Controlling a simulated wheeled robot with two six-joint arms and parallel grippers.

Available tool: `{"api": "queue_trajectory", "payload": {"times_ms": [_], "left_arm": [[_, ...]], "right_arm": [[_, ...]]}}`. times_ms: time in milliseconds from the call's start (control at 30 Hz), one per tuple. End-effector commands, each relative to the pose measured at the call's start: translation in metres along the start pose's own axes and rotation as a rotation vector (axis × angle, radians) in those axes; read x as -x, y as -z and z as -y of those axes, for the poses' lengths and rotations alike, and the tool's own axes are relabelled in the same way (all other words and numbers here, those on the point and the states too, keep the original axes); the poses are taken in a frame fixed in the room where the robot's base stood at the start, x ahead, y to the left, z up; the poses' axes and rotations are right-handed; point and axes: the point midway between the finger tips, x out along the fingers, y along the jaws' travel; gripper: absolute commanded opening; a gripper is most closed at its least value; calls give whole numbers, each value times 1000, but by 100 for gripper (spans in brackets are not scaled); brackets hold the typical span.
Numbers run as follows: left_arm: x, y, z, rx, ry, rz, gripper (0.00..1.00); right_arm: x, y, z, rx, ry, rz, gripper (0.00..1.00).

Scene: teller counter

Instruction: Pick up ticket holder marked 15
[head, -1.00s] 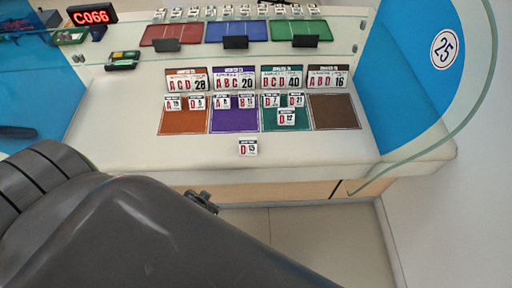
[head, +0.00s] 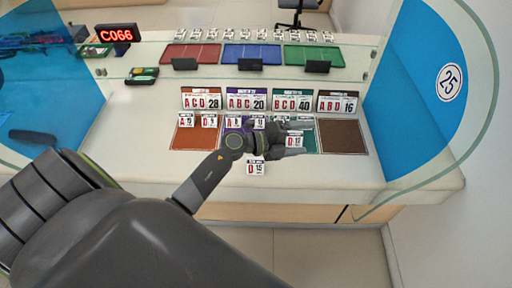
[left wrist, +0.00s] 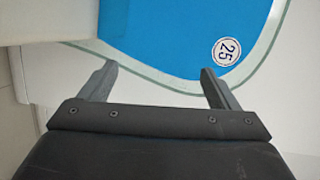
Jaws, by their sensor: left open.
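A small white ticket holder reading D 15 (head: 256,167) stands alone near the front of the counter, in front of the coloured mats. My left gripper (head: 302,138) is open, to the right of and behind that holder in the head view, pointing right across the green mat. It hides part of the purple and green mats and some holders there. In the left wrist view the two fingers (left wrist: 158,80) are spread with nothing between them. No ticket holder shows in that view. My right gripper is not in view.
Several holders stand on the orange mat (head: 190,141) and beside the gripper. Larger sign cards (head: 247,99) line the mats' back edge. The brown mat (head: 342,140) is empty. A glass screen and blue panel marked 25 (head: 425,85) bound the right side.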

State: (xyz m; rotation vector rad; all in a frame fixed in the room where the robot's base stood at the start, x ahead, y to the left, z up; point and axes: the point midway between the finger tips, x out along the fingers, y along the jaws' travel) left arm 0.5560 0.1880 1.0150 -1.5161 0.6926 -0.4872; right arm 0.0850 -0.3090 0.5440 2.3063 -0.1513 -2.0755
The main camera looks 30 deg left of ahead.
Motion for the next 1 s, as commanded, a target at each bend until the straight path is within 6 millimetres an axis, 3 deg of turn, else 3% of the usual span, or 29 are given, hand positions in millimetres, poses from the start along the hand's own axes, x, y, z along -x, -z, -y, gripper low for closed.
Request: {"api": "queue_trajectory", "payload": {"times_ms": [100,267,400,600,800,1000], "left_arm": [[-8,7,-11,-140,-201,-137,84],[2,-2,-36,-273,-536,-254,84],[30,-28,-48,-335,-860,-278,84],[80,-65,-41,-322,-1259,-212,84],[107,-80,-29,-280,-1444,-146,84],[110,-82,-37,-273,-1466,-137,84]], "right_arm": [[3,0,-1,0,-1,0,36],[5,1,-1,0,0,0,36],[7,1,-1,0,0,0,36],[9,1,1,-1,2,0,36],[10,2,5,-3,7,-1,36],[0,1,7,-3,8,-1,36]]}}
